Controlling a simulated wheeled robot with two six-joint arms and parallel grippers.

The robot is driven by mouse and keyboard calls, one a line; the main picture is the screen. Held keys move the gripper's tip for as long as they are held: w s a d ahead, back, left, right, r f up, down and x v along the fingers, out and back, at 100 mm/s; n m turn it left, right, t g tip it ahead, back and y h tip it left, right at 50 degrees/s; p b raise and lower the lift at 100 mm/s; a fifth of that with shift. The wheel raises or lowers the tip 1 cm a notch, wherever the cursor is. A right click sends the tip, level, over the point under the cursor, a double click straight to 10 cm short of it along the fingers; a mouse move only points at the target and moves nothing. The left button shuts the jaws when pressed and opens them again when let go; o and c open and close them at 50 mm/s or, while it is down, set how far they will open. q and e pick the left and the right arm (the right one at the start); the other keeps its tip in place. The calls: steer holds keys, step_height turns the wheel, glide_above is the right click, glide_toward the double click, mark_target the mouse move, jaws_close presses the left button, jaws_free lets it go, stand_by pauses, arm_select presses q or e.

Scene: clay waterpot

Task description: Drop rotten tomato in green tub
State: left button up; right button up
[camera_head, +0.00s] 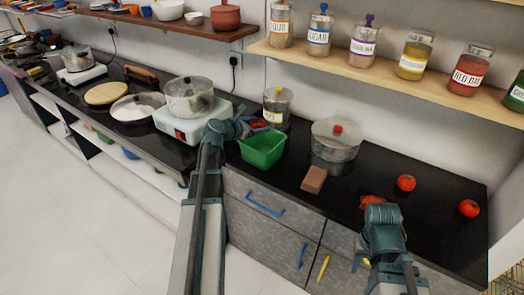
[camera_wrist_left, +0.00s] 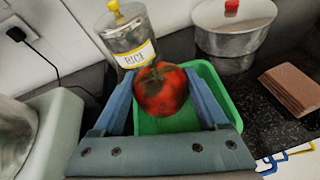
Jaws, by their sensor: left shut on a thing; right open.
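The rotten tomato (camera_wrist_left: 162,90), red with dark patches, is between the blue fingers of my left gripper (camera_wrist_left: 165,100), which is shut on it. In the head view, my left gripper (camera_head: 248,127) is at the left rear of the green tub (camera_head: 262,150), with a bit of the tomato (camera_head: 259,124) showing. In the left wrist view the green tub (camera_wrist_left: 222,85) lies behind and below the tomato. My right gripper (camera_head: 380,212) is low at the counter's front, close to another red tomato (camera_head: 370,200); its fingers are mostly hidden.
Two more tomatoes (camera_head: 406,183) (camera_head: 469,208) lie at the right of the black counter. A lidded pot (camera_head: 335,142), a brown block (camera_head: 314,179) and a rice jar (camera_head: 277,107) stand around the tub. A glass pot (camera_head: 190,98) on a white stove is at its left.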

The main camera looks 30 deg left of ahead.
arm_select(q)
step_height(320, 180, down, 5)
steer(key=b, duration=0.4)
steer(key=o, duration=1.3)
steer(key=shift+o, duration=0.2)
steer(key=p+v, duration=0.5)
steer(key=v, duration=0.9)
steer(key=shift+w, duration=0.1)
